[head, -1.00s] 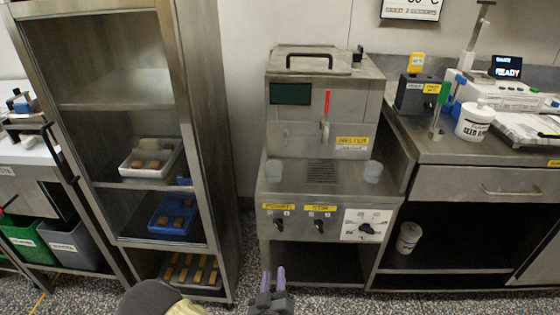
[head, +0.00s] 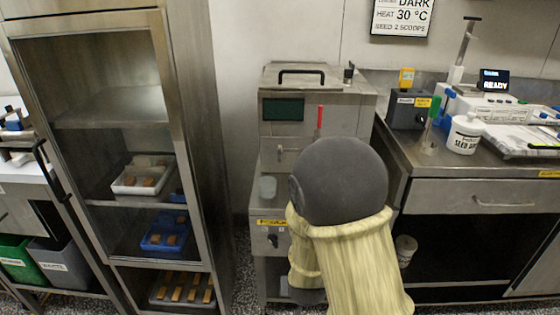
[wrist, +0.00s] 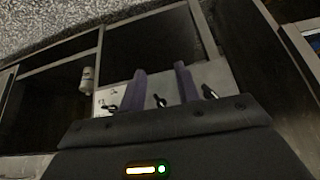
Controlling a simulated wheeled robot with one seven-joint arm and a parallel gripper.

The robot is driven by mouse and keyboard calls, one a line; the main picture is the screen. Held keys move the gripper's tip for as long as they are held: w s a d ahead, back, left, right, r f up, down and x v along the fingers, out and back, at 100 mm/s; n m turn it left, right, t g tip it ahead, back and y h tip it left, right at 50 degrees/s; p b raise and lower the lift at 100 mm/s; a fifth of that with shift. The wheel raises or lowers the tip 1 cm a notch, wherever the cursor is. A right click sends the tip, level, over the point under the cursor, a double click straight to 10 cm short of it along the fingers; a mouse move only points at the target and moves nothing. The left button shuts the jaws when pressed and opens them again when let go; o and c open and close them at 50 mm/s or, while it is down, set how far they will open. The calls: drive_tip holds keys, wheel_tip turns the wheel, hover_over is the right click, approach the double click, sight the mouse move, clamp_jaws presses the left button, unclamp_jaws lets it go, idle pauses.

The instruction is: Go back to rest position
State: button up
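My gripper (wrist: 162,88) shows in the wrist view with its two purple fingers apart and nothing between them. Behind the fingers is the white knob panel (wrist: 215,75) of the melter. In the head view my arm, with a dark rounded joint and a pale ribbed sleeve, covers the right front of the melter (head: 280,130); my gripper itself is hidden there. The red lever (head: 319,121) of the melter stands upright just above my arm.
The glass-fronted cabinet (head: 185,80) at left holds a white tray (head: 122,189), a blue tray (head: 147,246) and a lower tray of bars. The steel counter (head: 420,165) at right carries a white tub (head: 465,134) and a scale-like device.

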drive_tip(key=s+d+r+n+g, duration=0.1)
drive_tip(key=s+d+r+g, duration=0.2)
drive_tip(key=s+d+r, duration=0.65)
wheel_tip(320, 180, up, 33)
drive_tip(key=p, duration=3.2)
drive_tip(key=shift+g, duration=0.3)
drive_tip(key=shift+s, duration=0.1)
